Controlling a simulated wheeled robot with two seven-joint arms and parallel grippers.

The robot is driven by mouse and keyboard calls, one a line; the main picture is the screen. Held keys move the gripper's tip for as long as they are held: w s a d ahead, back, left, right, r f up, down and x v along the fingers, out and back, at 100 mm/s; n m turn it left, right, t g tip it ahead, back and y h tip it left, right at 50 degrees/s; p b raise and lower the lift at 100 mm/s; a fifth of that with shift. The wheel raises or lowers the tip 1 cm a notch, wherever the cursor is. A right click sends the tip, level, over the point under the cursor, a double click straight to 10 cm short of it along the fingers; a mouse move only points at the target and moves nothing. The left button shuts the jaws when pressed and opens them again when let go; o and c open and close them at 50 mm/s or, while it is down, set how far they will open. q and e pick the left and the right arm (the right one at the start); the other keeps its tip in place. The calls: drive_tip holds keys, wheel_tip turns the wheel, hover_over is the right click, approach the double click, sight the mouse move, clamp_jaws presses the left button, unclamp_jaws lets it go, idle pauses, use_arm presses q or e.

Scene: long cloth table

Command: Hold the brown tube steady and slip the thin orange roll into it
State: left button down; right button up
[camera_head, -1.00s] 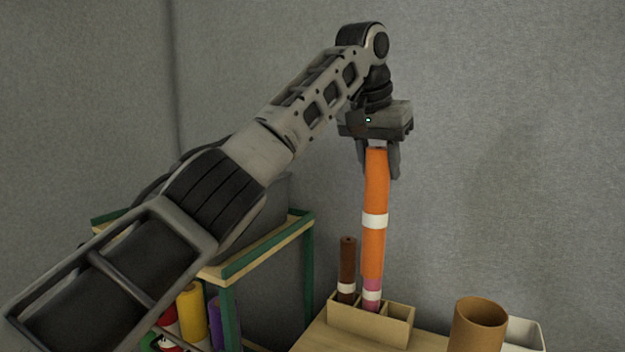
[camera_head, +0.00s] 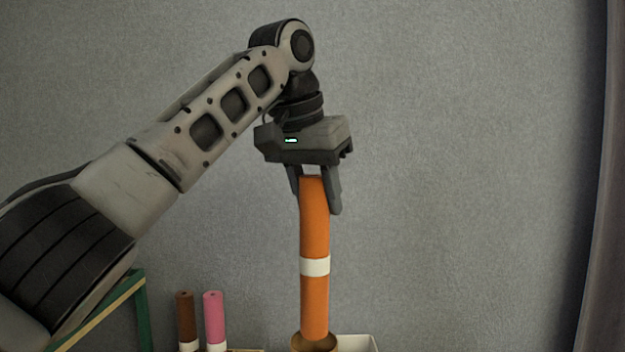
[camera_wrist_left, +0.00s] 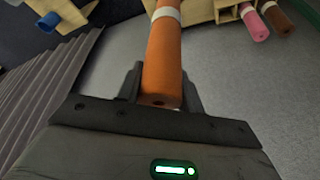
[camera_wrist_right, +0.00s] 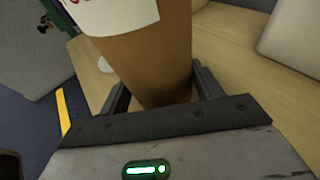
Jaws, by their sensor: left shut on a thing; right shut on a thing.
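The thin orange roll (camera_head: 315,225) with a white band hangs upright from my left gripper (camera_head: 318,190), which is shut on its top end. It also shows in the left wrist view (camera_wrist_left: 162,62). In the head view the roll's lower end meets the mouth of the brown tube (camera_head: 303,344) at the bottom edge; how deep it sits inside I cannot tell. In the right wrist view my right gripper (camera_wrist_right: 160,98) is shut on the brown tube (camera_wrist_right: 155,62), which carries a white label. The right gripper is not in the head view.
A dark brown roll (camera_head: 186,315) and a pink roll (camera_head: 214,315) stand at the lower left of the head view. A green-edged shelf (camera_head: 140,310) is farther left. A white bin (camera_head: 358,343) is just right of the tube. The wall behind is clear.

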sight(316, 225)
use_arm(q)
drive_tip(key=shift+f, duration=2.25)
drive_tip(key=c, duration=0.8)
unclamp_jaws()
drive_tip(key=v, duration=1.2)
drive_tip(key=shift+w, duration=0.1)
use_arm(e)
drive_tip(key=o, duration=0.8)
drive_tip(key=shift+o, duration=0.2)
